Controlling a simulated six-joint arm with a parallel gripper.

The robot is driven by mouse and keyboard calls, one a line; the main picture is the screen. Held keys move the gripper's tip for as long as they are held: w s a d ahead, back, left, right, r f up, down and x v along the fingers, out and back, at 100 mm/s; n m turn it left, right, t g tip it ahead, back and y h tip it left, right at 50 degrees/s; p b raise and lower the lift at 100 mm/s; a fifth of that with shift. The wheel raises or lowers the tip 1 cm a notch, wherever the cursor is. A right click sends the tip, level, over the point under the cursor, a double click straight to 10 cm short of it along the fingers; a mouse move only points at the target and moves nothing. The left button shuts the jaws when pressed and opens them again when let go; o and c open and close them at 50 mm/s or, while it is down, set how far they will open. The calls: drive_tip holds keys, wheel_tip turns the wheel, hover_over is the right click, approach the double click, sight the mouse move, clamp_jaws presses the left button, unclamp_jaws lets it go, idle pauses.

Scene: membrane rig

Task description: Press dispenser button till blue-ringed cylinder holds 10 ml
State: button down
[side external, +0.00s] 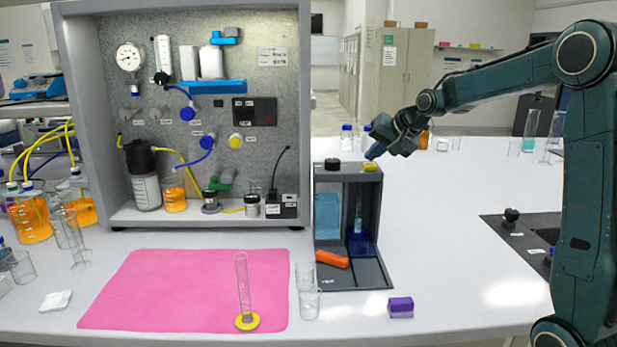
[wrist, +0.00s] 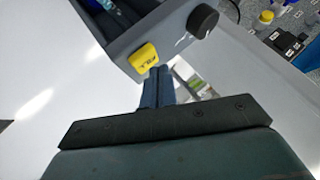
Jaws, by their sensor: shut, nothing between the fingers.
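The grey dispenser (side external: 376,200) stands right of the panel rig, with a yellow button (side external: 371,167) on its top. The button also shows in the wrist view (wrist: 143,58), with lettering on it. A slim clear cylinder (side external: 358,222) with a blue base stands upright in the dispenser's right bay. It seems to hold some bluish liquid, but its level is too small to read. My gripper (side external: 372,154) is shut and empty, its tips just above the button; in the wrist view the fingers (wrist: 158,74) end close beside it. I cannot tell whether they touch.
A black knob (side external: 332,163) sits beside the button. An orange object (side external: 332,259) lies at the dispenser's foot. Clear beakers (side external: 309,303) and a purple block (side external: 401,306) stand in front. A yellow-based cylinder (side external: 242,285) stands on the pink mat (side external: 180,290).

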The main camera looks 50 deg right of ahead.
sight(373, 167)
drive_tip(key=shift+r, duration=0.35)
drive_tip(key=shift+r, duration=2.45)
drive_tip(key=shift+s+a, duration=0.1)
drive_tip(key=shift+a, duration=0.15)
drive_tip(key=s+a+f+n+g+y, duration=0.15)
drive_tip(key=s+a+n, duration=0.25)
drive_tip(key=s+a, duration=0.6)
drive_tip(key=s+a+f+n+g, duration=0.15)
drive_tip(key=s+a+n, duration=0.25)
drive_tip(key=s+a, duration=0.65)
drive_tip(key=s+a+f+n, duration=0.1)
drive_tip(key=s+f+n, duration=0.1)
drive_tip(key=s+f, duration=0.3)
drive_tip(key=s, duration=0.3)
drive_tip(key=shift+s+a+f+n, duration=0.2)
drive_tip(key=shift+s+a+n, duration=0.1)
drive_tip(key=shift+s+n, duration=0.1)
